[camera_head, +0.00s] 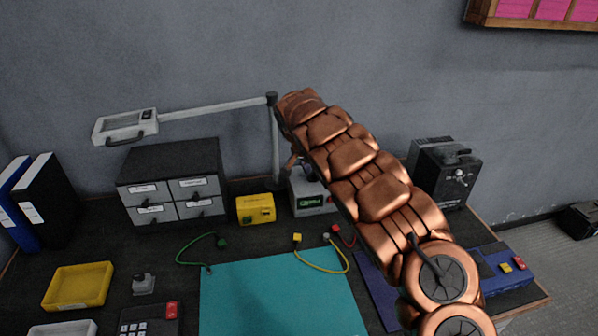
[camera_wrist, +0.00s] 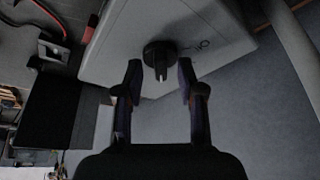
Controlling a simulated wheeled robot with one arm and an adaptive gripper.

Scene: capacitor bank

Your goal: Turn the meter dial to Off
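The meter (camera_head: 306,195) is a light grey box with a dark display, standing at the back of the bench beside the yellow box and partly covered by my arm. In the wrist view its pale face (camera_wrist: 115,45) fills the top, with a round black dial (camera_wrist: 160,53) that has a light pointer mark. Printed marks sit right of the dial, too small to read surely. My gripper (camera_wrist: 159,72) is open, with one finger on each side of the dial and visible gaps between. In the head view my arm hides the gripper and dial.
A yellow box (camera_head: 255,209), a drawer unit (camera_head: 172,181) and a lamp post (camera_head: 274,145) stand near the meter. A black device (camera_head: 443,172) is to the right. Cables lie in front, by the clear teal mat (camera_head: 280,295).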

